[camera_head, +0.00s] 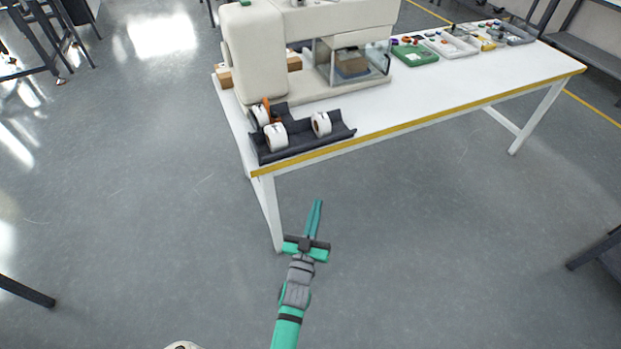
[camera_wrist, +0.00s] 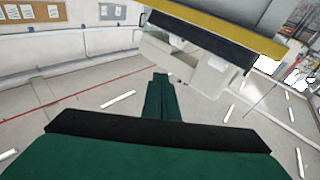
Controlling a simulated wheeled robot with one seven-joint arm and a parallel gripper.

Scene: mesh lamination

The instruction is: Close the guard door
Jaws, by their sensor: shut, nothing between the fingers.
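The guard door (camera_head: 366,69) is a clear panel with a dark frame on the front of the cream machine (camera_head: 250,50), which stands on the white table. The panel appears to stand out from the machine, with a brown block (camera_head: 350,67) visible behind it. I cannot tell exactly how far it is open. My gripper (camera_head: 317,204) is shut and empty, low in front of the table's front edge and well apart from the door. In the wrist view my gripper's fingers (camera_wrist: 161,82) are together, below the table's yellow edge. The door cannot be made out there.
A dark tray (camera_head: 300,150) with white rolls sits at the table's near left corner. A green bin (camera_head: 415,54) and several other bins stand right of the machine. The white table (camera_head: 450,91) has a yellow front edge. The floor around my arm is clear.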

